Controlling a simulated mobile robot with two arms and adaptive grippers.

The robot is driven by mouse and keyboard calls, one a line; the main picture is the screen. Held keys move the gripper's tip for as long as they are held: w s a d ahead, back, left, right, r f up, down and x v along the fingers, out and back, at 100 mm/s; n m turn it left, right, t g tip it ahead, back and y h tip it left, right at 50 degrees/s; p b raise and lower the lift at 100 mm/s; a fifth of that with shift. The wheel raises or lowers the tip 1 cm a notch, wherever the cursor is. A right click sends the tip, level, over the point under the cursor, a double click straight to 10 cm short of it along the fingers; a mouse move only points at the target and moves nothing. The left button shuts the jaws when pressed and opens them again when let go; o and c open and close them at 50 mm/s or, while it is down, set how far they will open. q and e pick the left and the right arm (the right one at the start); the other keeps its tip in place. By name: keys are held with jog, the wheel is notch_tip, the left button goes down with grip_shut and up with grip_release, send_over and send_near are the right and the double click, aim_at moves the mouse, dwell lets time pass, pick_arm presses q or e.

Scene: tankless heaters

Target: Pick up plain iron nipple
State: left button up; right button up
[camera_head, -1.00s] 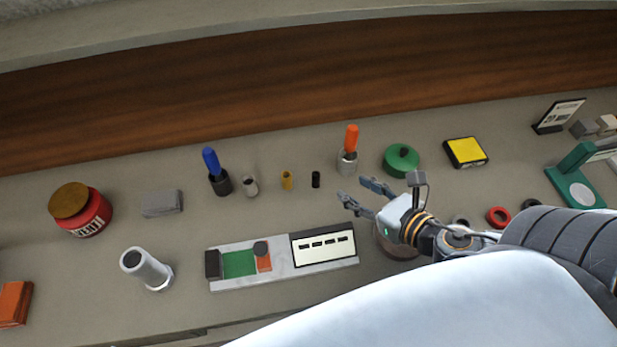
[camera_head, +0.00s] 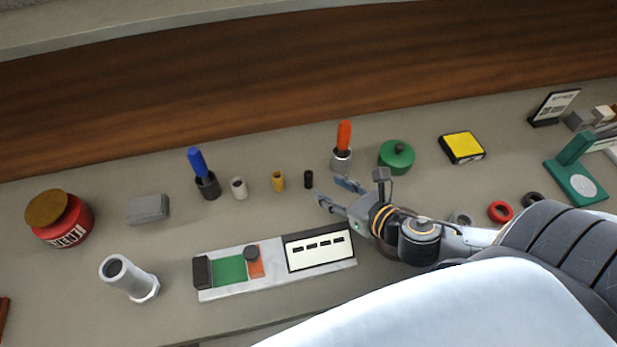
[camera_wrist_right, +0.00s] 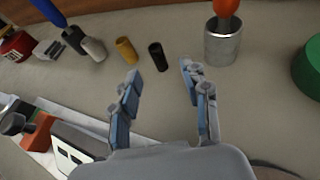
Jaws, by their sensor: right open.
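The plain iron nipple looks to be the small black cylinder (camera_head: 308,179), upright on the grey counter. It also shows in the right wrist view (camera_wrist_right: 158,57), just beyond the fingertips and roughly in line with the gap between them. My right gripper (camera_head: 327,188) is open and empty, with its fingertips just to the right of the black nipple in the head view. In the wrist view both fingers (camera_wrist_right: 160,73) are spread apart. No contact with the nipple shows. My left gripper is out of view.
A brass-coloured nipple (camera_head: 278,181) and a pale grey nipple (camera_head: 239,188) stand left of the black one. An orange-handled tool stands in a metal cup (camera_head: 341,160) close behind. A green round container (camera_head: 396,156) is to the right. A parts tray (camera_head: 222,293) lies in front.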

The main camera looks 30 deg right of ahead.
aim_at(312, 177)
jog(key=shift+x, duration=1.55)
jog(key=x, duration=0.1)
jog(key=p+x, duration=0.1)
jog(key=x, duration=0.1)
jog(key=p+x, duration=0.1)
jog(key=shift+w+a+r, duration=0.25)
jog(key=shift+w+r, duration=0.05)
jog(key=shift+w+a+f, duration=0.15)
jog(key=shift+w+f, duration=0.1)
jog(key=shift+w, duration=0.1)
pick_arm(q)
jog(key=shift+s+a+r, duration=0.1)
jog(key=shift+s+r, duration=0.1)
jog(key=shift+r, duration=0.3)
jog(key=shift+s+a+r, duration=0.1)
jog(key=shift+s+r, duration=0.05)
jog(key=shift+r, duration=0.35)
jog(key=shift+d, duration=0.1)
pick_arm(e)
grip_shut()
